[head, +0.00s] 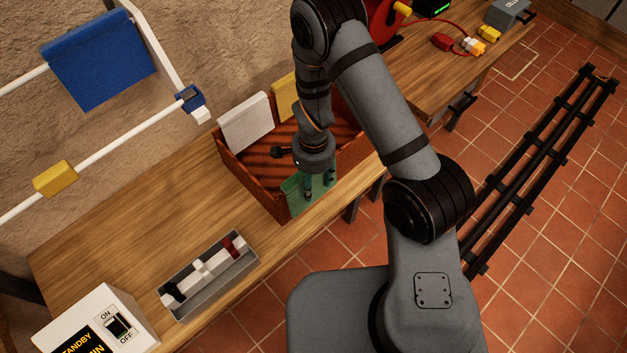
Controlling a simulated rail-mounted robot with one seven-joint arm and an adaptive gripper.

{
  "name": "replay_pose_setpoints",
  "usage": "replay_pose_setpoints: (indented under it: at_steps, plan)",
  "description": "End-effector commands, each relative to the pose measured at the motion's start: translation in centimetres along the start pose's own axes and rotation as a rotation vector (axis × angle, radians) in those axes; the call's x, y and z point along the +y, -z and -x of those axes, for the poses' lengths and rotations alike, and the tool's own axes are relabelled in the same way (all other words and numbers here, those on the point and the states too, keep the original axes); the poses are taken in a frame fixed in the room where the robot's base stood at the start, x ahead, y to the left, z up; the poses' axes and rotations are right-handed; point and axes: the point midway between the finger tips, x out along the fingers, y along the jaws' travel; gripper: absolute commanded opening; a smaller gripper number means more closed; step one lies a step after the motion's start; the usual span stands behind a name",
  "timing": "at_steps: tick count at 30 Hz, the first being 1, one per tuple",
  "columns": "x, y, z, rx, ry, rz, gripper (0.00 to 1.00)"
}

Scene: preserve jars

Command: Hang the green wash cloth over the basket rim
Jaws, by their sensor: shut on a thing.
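The green wash cloth (297,196) hangs at the front rim of the reddish-brown basket (248,180), with a green face showing on the outside of the front wall. My gripper (320,184) points down at the front rim and is shut on the cloth. The arm hides part of the basket's inside and back. A white cloth (246,122) hangs over the basket's back rim at the left, and a yellow cloth (285,97) hangs beside it, partly hidden by my arm.
A grey tray (191,301) with several small pieces lies in front-left of the basket. A white switch box (134,312) stands at the near left corner. A white rack (140,140) with a blue cloth (98,62) is at the left. The wooden table (120,225) is clear between.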

Motion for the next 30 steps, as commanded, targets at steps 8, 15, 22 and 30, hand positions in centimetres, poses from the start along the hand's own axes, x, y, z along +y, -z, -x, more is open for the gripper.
replay_pose_setpoints:
  at_steps: [8,15,22,30]
  plan:
    - [-0.01,0.0,-0.56,0.0,0.0,-0.001,0.31]
    - [0.0,0.0,-0.55,0.0,0.0,-0.001,0.62]
    - [0.0,-0.01,-0.54,0.0,0.0,0.0,0.72]
    - [-0.01,-0.03,-0.41,0.0,0.0,0.0,0.72]
